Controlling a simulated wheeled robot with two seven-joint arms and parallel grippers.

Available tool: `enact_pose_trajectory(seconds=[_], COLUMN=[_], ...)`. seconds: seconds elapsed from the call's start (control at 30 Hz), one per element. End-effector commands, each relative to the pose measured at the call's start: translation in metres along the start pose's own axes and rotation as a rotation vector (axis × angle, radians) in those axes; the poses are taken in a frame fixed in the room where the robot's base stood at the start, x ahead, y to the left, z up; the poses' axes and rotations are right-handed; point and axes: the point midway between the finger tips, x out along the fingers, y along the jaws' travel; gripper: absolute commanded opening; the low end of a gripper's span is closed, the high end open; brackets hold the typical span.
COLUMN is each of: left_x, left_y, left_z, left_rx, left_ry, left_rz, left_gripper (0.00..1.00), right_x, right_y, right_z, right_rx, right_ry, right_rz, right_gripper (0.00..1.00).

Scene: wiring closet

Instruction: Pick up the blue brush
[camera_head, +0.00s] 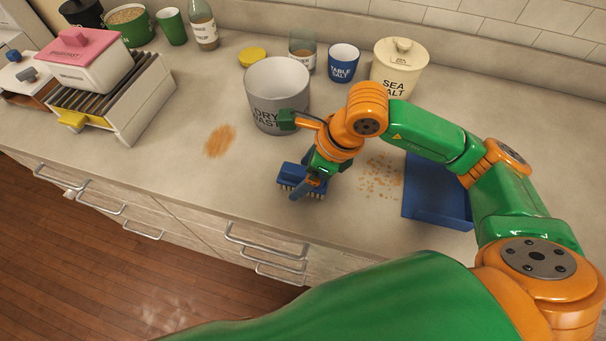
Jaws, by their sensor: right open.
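The blue brush (291,173) lies on the counter in front of the grey bin, its pale bristles showing along its lower edge. My right gripper (309,189) is open and reaches down over the right part of the brush, with its fingers close to it. The gripper hides part of the brush, and I cannot tell whether the fingers touch it. My left gripper is not in view.
The grey "DRY WAST" bin (272,84) stands just behind the brush. Crumbs (381,178) and a blue dustpan (436,207) lie to the right, and a brown powder patch (219,141) to the left. A "SEA SALT" canister (399,68) stands behind my right arm.

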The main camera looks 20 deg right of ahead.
Motion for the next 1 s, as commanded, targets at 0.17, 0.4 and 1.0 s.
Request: enact_pose_trajectory(seconds=[0.17, 0.4, 1.0], left_x=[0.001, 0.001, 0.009], left_y=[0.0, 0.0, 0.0], left_z=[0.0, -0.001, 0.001], left_rx=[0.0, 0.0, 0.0], left_ry=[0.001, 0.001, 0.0], left_rz=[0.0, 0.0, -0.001], left_gripper=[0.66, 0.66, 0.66], right_x=[0.0, 0.0, -0.061], right_y=[0.0, 0.0, 0.012], right_z=[0.0, 0.0, 0.004], right_rx=[0.0, 0.0, -0.005], right_ry=[0.0, 0.0, -0.005], right_rz=[0.0, 0.0, -0.008], right_gripper=[0.63, 0.0, 0.0])
